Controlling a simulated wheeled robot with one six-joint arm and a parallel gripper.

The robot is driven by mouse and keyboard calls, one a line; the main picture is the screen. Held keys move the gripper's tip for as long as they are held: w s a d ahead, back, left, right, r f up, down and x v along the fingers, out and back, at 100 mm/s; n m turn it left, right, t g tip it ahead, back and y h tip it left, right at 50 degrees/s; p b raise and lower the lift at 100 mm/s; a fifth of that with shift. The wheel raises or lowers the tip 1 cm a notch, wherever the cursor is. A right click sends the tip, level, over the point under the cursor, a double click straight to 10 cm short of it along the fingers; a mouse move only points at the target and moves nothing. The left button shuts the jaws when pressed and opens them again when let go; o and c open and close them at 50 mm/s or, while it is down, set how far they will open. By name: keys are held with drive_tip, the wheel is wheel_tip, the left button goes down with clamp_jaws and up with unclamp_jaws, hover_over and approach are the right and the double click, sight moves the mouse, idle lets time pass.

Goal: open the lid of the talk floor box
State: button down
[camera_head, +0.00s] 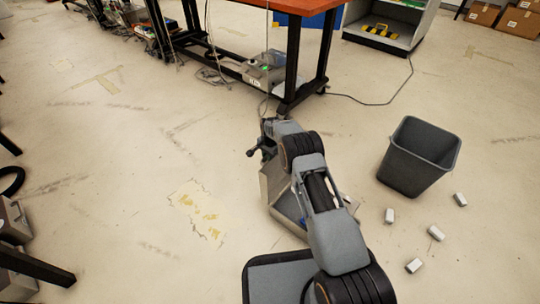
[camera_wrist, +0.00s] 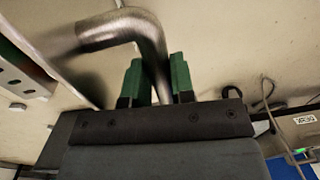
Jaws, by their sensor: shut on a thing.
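A metal floor box (camera_head: 277,188) stands on the floor in the middle of the head view, largely hidden behind my arm. A bit of its blue-grey inside shows beside the arm, so its lid looks at least partly raised; how far I cannot tell. My gripper (camera_head: 264,142) is at the box's upper far end, by a dark handle (camera_head: 252,153). In the wrist view the green fingertips of my gripper (camera_wrist: 160,80) are closed on both sides of a bent metal handle (camera_wrist: 115,27). A plate with holes (camera_wrist: 22,75) shows at left. No label on this box is visible.
Another box (camera_head: 264,68) with a green light sits under the orange-topped desk (camera_head: 290,5), with cables around it. A grey bin (camera_head: 418,157) and several small white blocks (camera_head: 436,233) are at right. The floor at left of the box is clear.

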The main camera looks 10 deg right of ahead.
drive_tip(key=c, duration=1.2)
unclamp_jaws()
drive_tip(key=shift+a+f, duration=0.2)
drive_tip(key=shift+o, duration=1.2)
drive_tip(key=shift+d, duration=0.2)
drive_tip(key=shift+r, duration=0.15)
wheel_tip(320, 180, up, 14)
drive_tip(key=p, duration=0.6)
drive_tip(key=shift+s+d+f, duration=0.2)
drive_tip(key=shift+s+d, duration=0.15)
